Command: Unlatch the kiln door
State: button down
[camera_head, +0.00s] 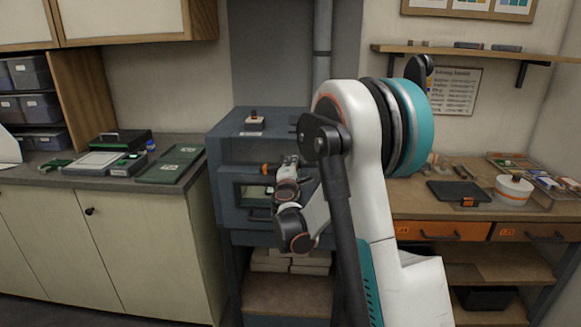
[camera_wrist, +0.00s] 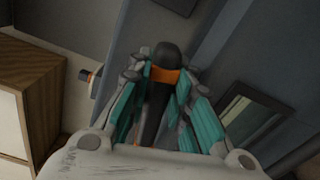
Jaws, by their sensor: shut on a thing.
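The blue-grey kiln (camera_head: 228,150) stands in the middle of the head view, its front door (camera_head: 229,209) closed or nearly so, with a small window. The latch handle, dark with an orange band, shows in the wrist view (camera_wrist: 165,76); its orange part also shows in the head view (camera_head: 267,169). My gripper (camera_wrist: 160,72) is shut on the latch handle, its teal fingers on both sides of it. In the head view my gripper (camera_head: 287,166) is at the kiln's front, and my arm hides the kiln's right side.
A counter on the left holds green boards (camera_head: 170,164) and a grey tray (camera_head: 98,162). A wooden workbench on the right holds a white tub (camera_head: 514,190) and a dark pad (camera_head: 459,192). A small switch-like item (camera_head: 254,122) is on the kiln top.

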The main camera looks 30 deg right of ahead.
jog(key=shift+s+f+m, duration=0.1)
jog(key=shift+f+m, duration=0.3)
jog(key=shift+m, duration=0.8)
jog(key=c, duration=1.4)
grip_release()
jog(key=shift+c, duration=0.2)
jog(key=shift+r, duration=0.1)
